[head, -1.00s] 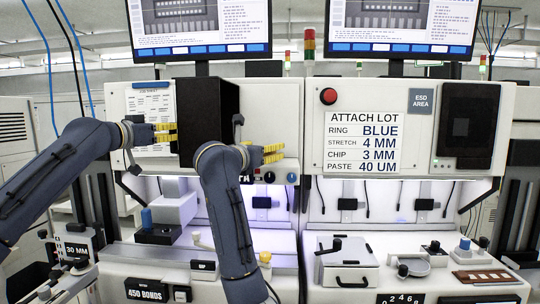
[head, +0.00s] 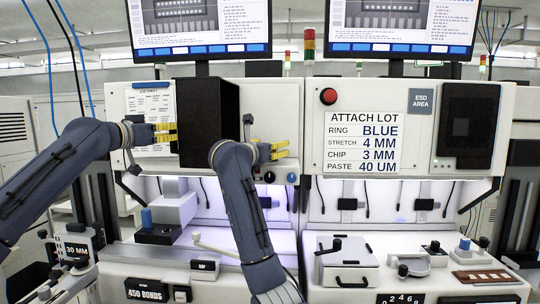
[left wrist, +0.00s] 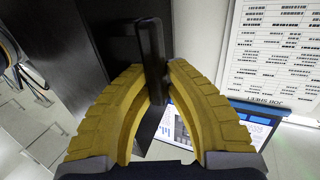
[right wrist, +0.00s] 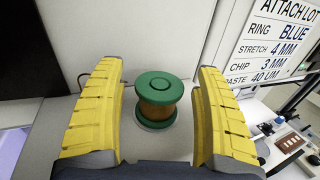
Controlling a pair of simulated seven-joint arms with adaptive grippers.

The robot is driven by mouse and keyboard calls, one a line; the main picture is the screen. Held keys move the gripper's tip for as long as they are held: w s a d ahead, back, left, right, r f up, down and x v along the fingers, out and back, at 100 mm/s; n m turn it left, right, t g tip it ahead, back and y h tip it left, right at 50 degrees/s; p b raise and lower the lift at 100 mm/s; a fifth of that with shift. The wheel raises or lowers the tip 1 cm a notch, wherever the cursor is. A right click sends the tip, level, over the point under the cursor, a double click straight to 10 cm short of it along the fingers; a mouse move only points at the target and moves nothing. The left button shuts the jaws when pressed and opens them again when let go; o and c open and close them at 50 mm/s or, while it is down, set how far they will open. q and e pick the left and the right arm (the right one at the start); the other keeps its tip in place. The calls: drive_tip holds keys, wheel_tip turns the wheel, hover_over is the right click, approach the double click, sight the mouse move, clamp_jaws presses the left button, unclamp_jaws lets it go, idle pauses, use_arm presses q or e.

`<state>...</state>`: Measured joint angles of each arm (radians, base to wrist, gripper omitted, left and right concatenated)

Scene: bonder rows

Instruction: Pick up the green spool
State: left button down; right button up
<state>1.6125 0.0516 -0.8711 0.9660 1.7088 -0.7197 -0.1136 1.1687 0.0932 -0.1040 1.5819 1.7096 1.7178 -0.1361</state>
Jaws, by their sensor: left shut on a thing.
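The green spool (right wrist: 158,97) stands upright in the right wrist view, with green flanges and a copper-brown winding. My right gripper (right wrist: 158,68) is open, with one yellow finger on either side of the spool and gaps between. I cannot tell how deep the spool sits between them. In the head view my right gripper (head: 278,150) is right of a black panel (head: 208,122), and I cannot make out the spool there. My left gripper (head: 166,133) is at the panel's left side. In the left wrist view it (left wrist: 153,75) is shut on a black upright handle (left wrist: 151,50).
A white machine front with an ATTACH LOT sign (head: 363,142) is right of my right gripper. A red button (head: 328,96) sits above the sign. Two monitors (head: 200,28) hang overhead. A bench with a white lidded box (head: 346,262) lies below.

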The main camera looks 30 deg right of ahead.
drive_tip(key=c, duration=1.2)
drive_tip(key=shift+r, duration=5)
drive_tip(key=shift+a, duration=0.1)
drive_tip(key=shift+v, duration=5.85)
drive_tip(key=shift+w+a, duration=0.15)
drive_tip(key=shift+a, duration=0.05)
drive_tip(key=shift+v, duration=5.85)
drive_tip(key=shift+a, duration=0.1)
